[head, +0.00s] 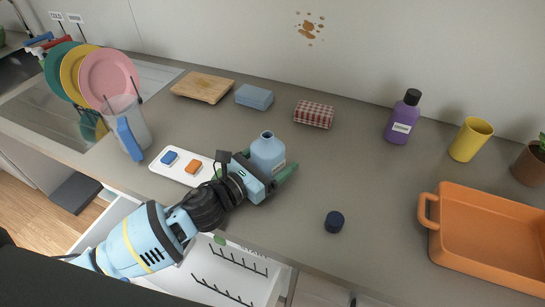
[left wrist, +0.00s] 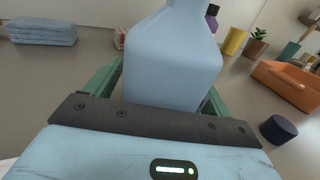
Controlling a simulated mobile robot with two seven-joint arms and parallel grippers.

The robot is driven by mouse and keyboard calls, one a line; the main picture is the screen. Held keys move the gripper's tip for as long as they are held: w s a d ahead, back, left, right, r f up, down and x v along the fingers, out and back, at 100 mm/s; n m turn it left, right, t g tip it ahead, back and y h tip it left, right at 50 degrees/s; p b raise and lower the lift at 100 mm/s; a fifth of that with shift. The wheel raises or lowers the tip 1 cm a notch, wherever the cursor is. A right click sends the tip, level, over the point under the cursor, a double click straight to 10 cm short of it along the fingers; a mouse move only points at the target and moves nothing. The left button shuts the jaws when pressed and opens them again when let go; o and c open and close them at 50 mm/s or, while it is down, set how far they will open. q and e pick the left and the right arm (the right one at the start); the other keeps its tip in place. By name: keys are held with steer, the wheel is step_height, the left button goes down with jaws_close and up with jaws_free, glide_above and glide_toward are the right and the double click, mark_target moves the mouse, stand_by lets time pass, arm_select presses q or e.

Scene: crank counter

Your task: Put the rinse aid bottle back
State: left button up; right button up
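A light blue bottle (head: 267,154) with an open, uncapped neck is upright at the counter's front middle. Its label is too small to read. In the left wrist view the bottle (left wrist: 172,65) fills the space between the green fingers. My left gripper (head: 268,170) has one finger on each side of the bottle; whether they press on it I cannot tell. A dark blue cap (head: 334,222) lies on the counter to the right, and it also shows in the left wrist view (left wrist: 278,129). A purple bottle (head: 403,118) with a black cap stands farther back. My right gripper is not in view.
An open drawer (head: 233,275) with dark racks lies below the counter's front edge. A white tray (head: 182,167) with two small blocks is left of the bottle. An orange dish (head: 490,240) and yellow cup (head: 470,140) stand right. Counter around the cap is clear.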

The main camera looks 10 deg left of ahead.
arm_select(q)
steer(key=shift+f, duration=0.1)
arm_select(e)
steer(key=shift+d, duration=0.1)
arm_select(q)
steer(key=shift+r, duration=0.25)
steer(key=b+v, duration=0.1)
steer(key=v, duration=1)
steer(key=shift+f, duration=0.2)
steer(key=shift+s+a+r, duration=0.15)
steer(key=shift+s+a, duration=0.05)
steer(key=shift+s, duration=0.15)
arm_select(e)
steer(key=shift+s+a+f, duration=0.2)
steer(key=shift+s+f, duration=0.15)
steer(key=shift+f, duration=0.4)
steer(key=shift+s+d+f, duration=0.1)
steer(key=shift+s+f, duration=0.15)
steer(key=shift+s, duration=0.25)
